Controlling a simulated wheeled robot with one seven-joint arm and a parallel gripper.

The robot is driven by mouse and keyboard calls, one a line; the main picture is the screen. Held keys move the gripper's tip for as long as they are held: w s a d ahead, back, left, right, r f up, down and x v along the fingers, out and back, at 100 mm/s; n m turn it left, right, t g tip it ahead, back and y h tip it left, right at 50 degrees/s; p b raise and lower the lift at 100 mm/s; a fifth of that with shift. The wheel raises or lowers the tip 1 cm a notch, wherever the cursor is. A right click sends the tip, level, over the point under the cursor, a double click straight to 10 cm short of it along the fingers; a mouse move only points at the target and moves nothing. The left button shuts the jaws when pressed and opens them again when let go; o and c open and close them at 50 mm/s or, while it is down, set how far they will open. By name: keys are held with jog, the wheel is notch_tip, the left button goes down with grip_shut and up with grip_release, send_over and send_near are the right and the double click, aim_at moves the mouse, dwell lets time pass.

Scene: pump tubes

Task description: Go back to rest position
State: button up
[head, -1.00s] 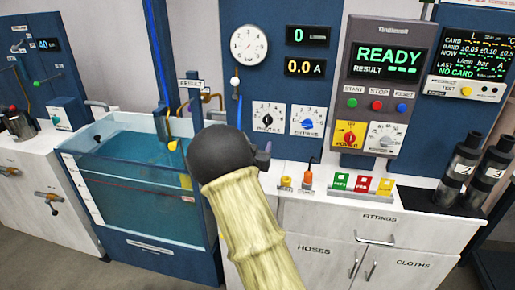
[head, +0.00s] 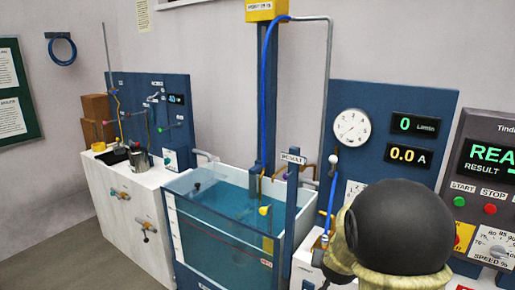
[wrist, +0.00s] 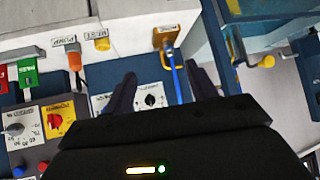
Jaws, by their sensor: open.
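My gripper (wrist: 162,88) shows in the wrist view with its two dark fingers apart and nothing between them. Beyond the fingers are the bench panel with its dials and a blue hose (wrist: 175,78) on an orange-yellow fitting. In the head view my arm, with a black rounded joint and a pale yellow sleeve, fills the lower right. The fingers are hidden there. The arm covers part of the bench below the gauge (head: 352,128).
A water tank (head: 225,215) stands left of my arm, with a blue post (head: 268,100) behind it. A white side bench (head: 128,200) with a metal pot (head: 140,160) is farther left. The READY control box (head: 490,190) is at the right edge. Grey floor is open at lower left.

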jog(key=s+a+r+n+g+y+p, duration=0.1)
jog(key=s+a+n+g+p, duration=0.1)
jog(key=s, duration=0.9)
jog(key=s+a+r+n+g+y+p, duration=0.1)
jog(key=s+a+g, duration=0.3)
jog(key=s, duration=0.7)
jog(key=shift+r+n+g+y+p, duration=0.3)
jog(key=shift+r+n+g+p, duration=0.15)
jog(key=shift+r+p, duration=0.2)
